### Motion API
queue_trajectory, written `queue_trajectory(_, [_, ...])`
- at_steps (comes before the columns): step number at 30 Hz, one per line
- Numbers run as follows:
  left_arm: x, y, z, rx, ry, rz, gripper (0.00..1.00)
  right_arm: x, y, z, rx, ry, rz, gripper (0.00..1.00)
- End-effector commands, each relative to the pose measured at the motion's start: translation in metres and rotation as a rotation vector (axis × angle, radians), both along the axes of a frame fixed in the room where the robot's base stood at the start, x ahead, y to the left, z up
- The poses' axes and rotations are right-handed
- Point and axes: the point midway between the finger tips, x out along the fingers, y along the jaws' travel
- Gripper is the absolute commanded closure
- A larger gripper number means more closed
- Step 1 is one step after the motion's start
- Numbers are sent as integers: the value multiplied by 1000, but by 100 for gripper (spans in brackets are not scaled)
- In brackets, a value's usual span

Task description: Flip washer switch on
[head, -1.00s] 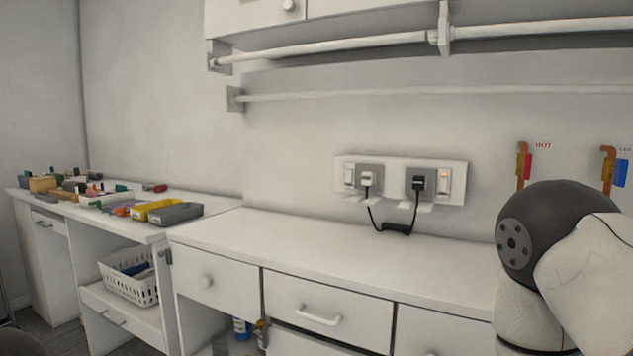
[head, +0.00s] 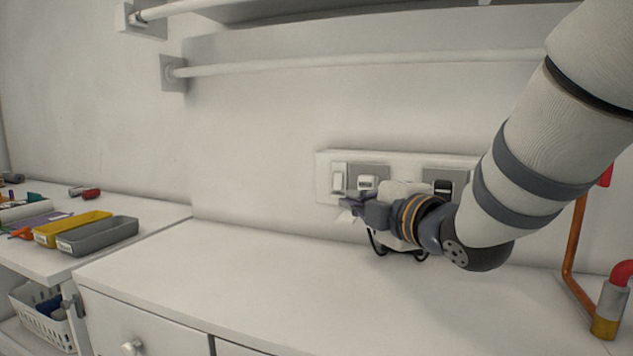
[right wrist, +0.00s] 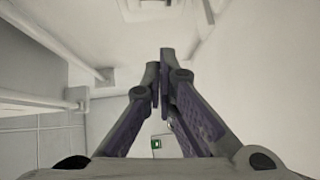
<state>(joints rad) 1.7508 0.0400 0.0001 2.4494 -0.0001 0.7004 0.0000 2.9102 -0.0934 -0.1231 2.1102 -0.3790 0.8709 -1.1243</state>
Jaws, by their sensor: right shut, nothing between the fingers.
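A white wall panel (head: 325,165) carries switches and sockets. Its left rocker switch (head: 338,178) shows in the head view beside a grey socket with a white plug (head: 366,183). A second socket with a black plug (head: 443,187) is to the right; the right-hand switch is hidden behind my right arm. No label shows which switch is the washer's. My right gripper (head: 350,204) is shut and empty, its fingertips just below and right of the left switch; contact cannot be told. Its closed fingers (right wrist: 160,75) also show in the right wrist view. My left gripper is out of view.
The white counter (head: 250,265) below the panel is clear. Black cables (head: 376,245) hang behind my gripper. A rail (head: 350,68) runs along the wall above. An orange pipe (head: 572,235) stands at right. Yellow (head: 72,229) and grey (head: 97,236) bins sit at left.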

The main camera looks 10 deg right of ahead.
Motion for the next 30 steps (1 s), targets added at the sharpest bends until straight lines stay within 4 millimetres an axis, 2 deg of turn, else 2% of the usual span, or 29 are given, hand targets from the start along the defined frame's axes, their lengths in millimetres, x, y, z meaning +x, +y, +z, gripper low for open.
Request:
queue_trajectory(14, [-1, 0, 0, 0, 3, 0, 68, 3, 1, -1, 1, 1, 0, 100])
queue_trajectory(17, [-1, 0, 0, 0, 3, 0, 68, 15, 3, -3, 2, 2, 0, 100])
queue_trajectory(29, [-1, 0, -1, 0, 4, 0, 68, 100, 19, -11, 3, 1, -1, 100])
queue_trajectory(30, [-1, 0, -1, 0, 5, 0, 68, 106, 14, -12, 6, 1, -3, 100])
